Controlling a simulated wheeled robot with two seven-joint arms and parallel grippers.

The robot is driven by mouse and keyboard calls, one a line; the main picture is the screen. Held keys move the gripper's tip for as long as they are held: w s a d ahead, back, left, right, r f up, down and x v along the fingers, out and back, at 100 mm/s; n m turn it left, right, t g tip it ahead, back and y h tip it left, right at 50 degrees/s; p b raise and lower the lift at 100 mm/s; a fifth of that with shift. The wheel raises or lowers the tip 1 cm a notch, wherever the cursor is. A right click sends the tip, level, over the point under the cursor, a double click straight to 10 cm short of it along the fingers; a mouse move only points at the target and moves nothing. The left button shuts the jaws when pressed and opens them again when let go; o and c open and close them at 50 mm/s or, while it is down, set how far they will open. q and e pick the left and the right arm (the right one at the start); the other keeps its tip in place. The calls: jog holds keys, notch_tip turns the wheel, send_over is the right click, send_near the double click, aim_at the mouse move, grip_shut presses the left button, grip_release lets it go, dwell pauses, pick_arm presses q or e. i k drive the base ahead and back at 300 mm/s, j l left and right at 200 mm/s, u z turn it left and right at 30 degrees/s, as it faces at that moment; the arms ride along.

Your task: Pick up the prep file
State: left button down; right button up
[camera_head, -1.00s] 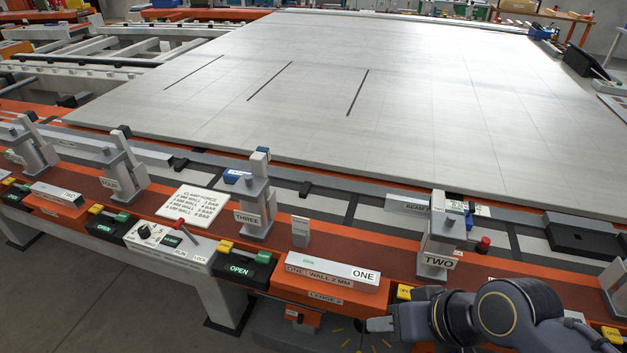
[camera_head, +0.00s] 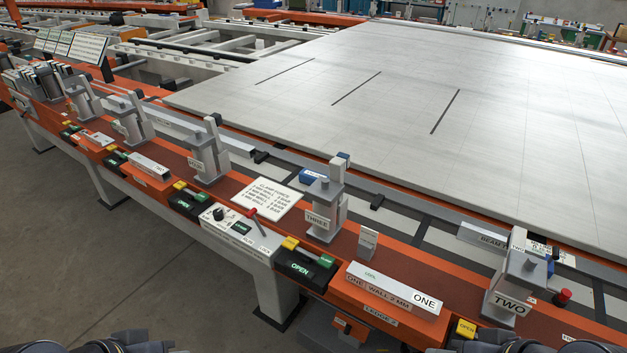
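I cannot make out a prep file for certain anywhere in this view. Dark parts of my two arms show at the bottom edge, one at lower left and one at lower right. The fingers of both my left and right grippers are out of the frame, so what they hold is hidden.
An orange bench rail carries clamp posts, including THREE (camera_head: 322,212) and TWO (camera_head: 513,283), and a block marked ONE (camera_head: 393,292). A clamp force card (camera_head: 268,201) lies on it. A large pale panel (camera_head: 420,110) lies behind. A sheet-bearing stand (camera_head: 75,45) is far left.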

aim_at(307, 176)
jog(key=i+j, duration=0.15)
jog(key=j, duration=0.2)
jog(key=i+j, duration=0.2)
jog(key=j, duration=0.15)
jog(key=i+j, duration=0.15)
jog(key=j, duration=0.2)
jog(key=i+j, duration=0.2)
jog(key=j, duration=0.15)
jog(key=i+j, duration=0.1)
jog(key=i, duration=0.25)
jog(key=i+j, duration=0.15)
jog(key=i, duration=0.2)
